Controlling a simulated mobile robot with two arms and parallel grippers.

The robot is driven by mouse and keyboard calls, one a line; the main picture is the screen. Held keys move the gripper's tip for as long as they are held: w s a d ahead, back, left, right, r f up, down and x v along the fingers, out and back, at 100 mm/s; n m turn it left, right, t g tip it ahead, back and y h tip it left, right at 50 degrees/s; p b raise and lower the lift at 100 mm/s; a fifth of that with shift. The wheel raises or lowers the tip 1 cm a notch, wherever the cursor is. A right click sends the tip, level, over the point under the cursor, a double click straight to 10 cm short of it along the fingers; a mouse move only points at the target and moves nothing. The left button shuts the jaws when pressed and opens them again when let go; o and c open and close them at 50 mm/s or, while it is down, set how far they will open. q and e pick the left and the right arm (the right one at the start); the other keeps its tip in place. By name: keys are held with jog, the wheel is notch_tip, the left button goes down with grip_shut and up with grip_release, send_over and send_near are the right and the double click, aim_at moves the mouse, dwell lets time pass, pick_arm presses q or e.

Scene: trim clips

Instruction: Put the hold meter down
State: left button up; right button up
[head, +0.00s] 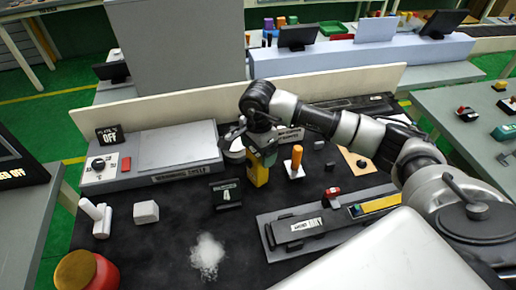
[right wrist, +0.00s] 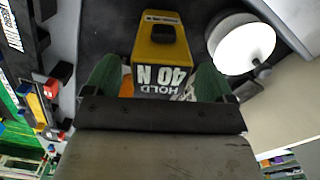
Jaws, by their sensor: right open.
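The yellow hold meter (head: 258,174) stands at the back middle of the dark bench mat in the head view, under my right gripper (head: 262,146). In the right wrist view the hold meter (right wrist: 161,46) shows its yellow body, a dark button and a display reading "HOLD 40 N". The green fingers of my right gripper (right wrist: 157,84) are open, one on each side of the meter's near end. I cannot tell whether either finger touches it. My left gripper is in neither view.
A round white-topped thing (right wrist: 243,48) is close beside the meter. A low board (head: 180,108) runs behind.

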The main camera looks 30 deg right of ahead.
notch_tip(320, 180, up, 12)
jog(key=b, duration=0.3)
jog(key=shift+r+b, duration=0.15)
jog(key=shift+b, duration=0.2)
